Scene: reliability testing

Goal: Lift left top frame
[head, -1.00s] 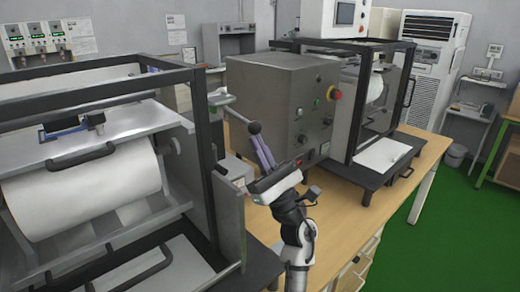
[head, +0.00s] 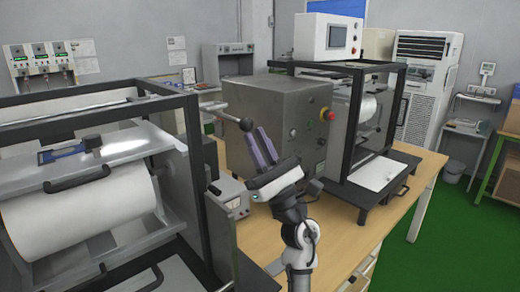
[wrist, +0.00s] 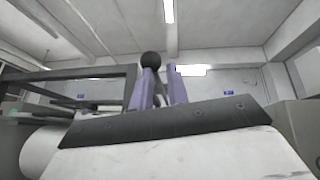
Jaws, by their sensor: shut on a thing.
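The left machine has a black top frame (head: 120,105) over a grey plate with a curved black handle (head: 77,181) and a large white roll (head: 85,213). On its right side a grey lever ends in a black ball knob (head: 246,125). My gripper (head: 258,142), with two purple fingers, is at the knob end. In the wrist view the knob (wrist: 151,60) shows at the fingertips, and the lever's rod lies between the fingers (wrist: 158,88). The fingers are shut on the lever. The lever's far end is partly hidden by the machine.
A grey control box (head: 275,120) with a red button (head: 330,115) stands close behind my gripper. A second black-framed machine (head: 352,120) stands to the right. The wooden table (head: 335,225) has bare room at the front. The green floor (head: 440,230) is clear at right.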

